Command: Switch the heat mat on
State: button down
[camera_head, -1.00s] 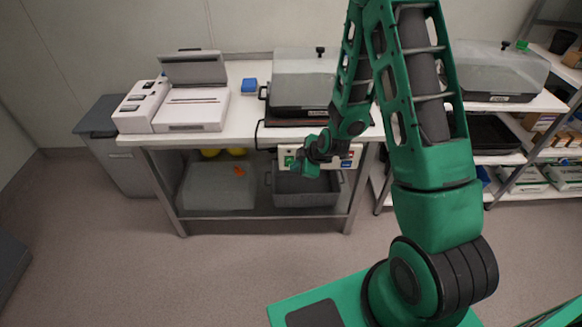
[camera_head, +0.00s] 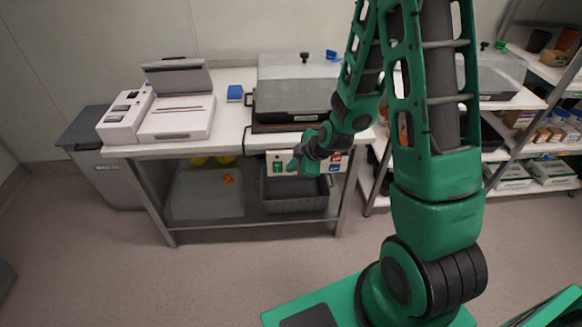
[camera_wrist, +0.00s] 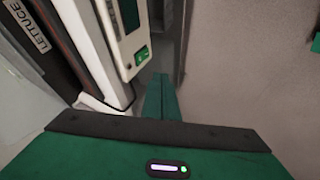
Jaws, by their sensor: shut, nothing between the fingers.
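The control box (camera_head: 277,158) is a pale panel on the front edge of the bench, below the lidded tray. A green switch (camera_wrist: 142,55) sits at the near end of its face in the wrist view, beside a dark display (camera_wrist: 130,15). I cannot tell the switch's position. The dark heat mat (camera_head: 272,128) lies under the grey lidded tray (camera_head: 290,101). My gripper (camera_head: 294,166) is in front of the control box and hides part of it. In the wrist view its fingers (camera_wrist: 161,97) are together and empty, just beside the switch, with a small gap visible.
A white device (camera_head: 178,120) with an open lid and a blue block (camera_head: 235,93) stand on the bench. A grey bin (camera_head: 305,197) is on the lower shelf beneath the panel. Shelves (camera_head: 540,148) stand to the right. The floor in front of the bench is clear.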

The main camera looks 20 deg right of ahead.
aim_at(281, 171)
jog(key=shift+s+f, duration=0.2)
jog(key=shift+f, duration=0.6)
jog(key=shift+w+a+f, duration=0.15)
jog(key=shift+w+f, duration=1.3)
jog(key=shift+w, duration=0.05)
jog(key=shift+w+a+f, duration=0.15)
jog(key=shift+w+f, duration=1.3)
jog(key=shift+w, duration=0.1)
jog(key=shift+w+a+f, duration=0.15)
jog(key=shift+w+f, duration=1.3)
jog(key=shift+w, duration=0.05)
